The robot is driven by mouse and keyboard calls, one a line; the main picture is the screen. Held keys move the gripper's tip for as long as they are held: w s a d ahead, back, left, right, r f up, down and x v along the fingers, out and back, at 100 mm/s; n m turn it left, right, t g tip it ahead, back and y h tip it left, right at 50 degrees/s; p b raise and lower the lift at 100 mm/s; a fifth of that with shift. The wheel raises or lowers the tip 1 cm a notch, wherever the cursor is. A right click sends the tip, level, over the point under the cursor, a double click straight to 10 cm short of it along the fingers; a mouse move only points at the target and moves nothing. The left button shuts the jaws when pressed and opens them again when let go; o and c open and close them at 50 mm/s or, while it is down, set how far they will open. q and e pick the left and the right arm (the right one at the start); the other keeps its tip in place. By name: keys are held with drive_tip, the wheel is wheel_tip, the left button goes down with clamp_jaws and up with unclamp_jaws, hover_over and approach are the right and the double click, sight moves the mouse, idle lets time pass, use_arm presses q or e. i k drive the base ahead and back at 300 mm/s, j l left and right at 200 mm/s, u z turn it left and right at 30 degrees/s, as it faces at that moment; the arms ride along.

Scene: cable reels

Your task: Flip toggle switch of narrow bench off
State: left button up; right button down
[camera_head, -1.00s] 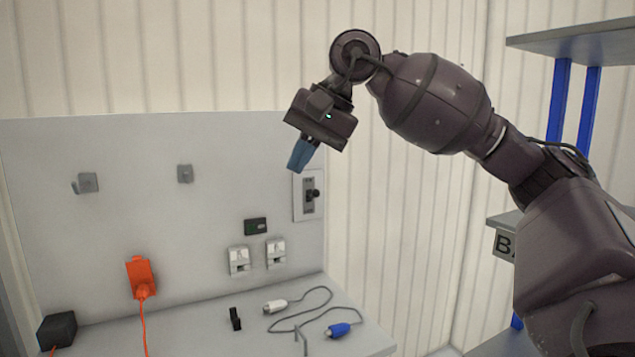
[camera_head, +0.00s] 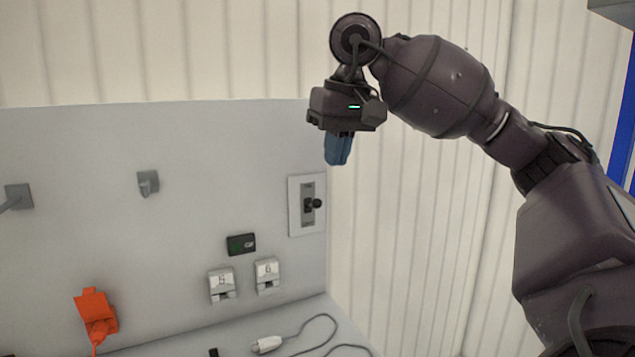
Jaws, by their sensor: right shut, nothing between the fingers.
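The toggle switch (camera_head: 313,204) is a dark lever with a round knob on a light plate. It is mounted near the right edge of the grey back panel (camera_head: 80,145) of the narrow bench (camera_head: 190,343). The knob sticks out to the right near mid-height of its slot. My right gripper (camera_head: 337,160) has blue fingers that are shut and empty, pointing down. In the picture it is above and slightly right of the switch, apart from it. My left gripper is not in view.
A small dark display (camera_head: 241,244) and two white sockets (camera_head: 221,285) are below left of the switch. The space right of the panel is clear up to the wall.

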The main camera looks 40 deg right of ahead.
sight(316, 204)
drive_tip(key=i+l, duration=0.6)
drive_tip(key=l, duration=0.25)
